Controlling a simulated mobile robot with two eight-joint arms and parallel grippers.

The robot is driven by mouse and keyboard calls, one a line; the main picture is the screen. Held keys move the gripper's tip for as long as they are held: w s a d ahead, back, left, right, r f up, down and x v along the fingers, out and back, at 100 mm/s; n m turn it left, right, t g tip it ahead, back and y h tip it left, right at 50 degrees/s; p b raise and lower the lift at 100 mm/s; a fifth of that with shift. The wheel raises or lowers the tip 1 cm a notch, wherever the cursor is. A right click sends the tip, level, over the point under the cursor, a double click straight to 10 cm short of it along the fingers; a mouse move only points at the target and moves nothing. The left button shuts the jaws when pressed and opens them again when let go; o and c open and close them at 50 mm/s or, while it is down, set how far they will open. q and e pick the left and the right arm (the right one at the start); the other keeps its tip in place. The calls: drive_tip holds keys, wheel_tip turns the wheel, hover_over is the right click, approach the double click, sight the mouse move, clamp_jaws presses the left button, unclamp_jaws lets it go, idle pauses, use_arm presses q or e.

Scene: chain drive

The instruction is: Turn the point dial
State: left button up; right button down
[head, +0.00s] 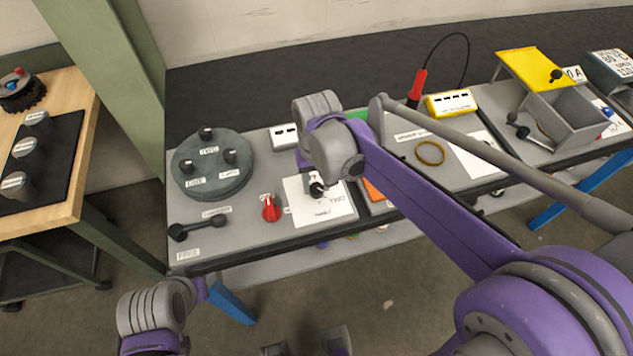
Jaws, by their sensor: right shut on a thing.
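A white card (335,207) with printed marks lies on the grey bench, and a small black knob (317,190) stands over it. My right gripper (313,182) is down at this knob and shut on it; my wrist and forearm hide much of the grip. A red pointer knob (270,209) stands just left of the card, apart from the gripper. I cannot read which knob is labelled as the point dial. My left gripper (306,349) shows only as two separated grey fingertips at the bottom edge, away from the bench.
A round grey plate (212,167) with black knobs and a black lever (198,228) are at the bench's left. A yellow box (451,104), red probe (417,88), brass ring (430,153) and open grey bin (563,118) are to the right. A wooden cart (75,165) stands left.

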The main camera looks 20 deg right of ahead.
sight(317, 188)
drive_tip(key=m, duration=0.4)
drive_tip(key=shift+m, duration=2.2)
drive_tip(key=shift+c, duration=2.1)
unclamp_jaws()
wheel_tip(317, 188, up, 11)
drive_tip(key=shift+p, duration=0.45)
drive_tip(key=shift+f, duration=0.1)
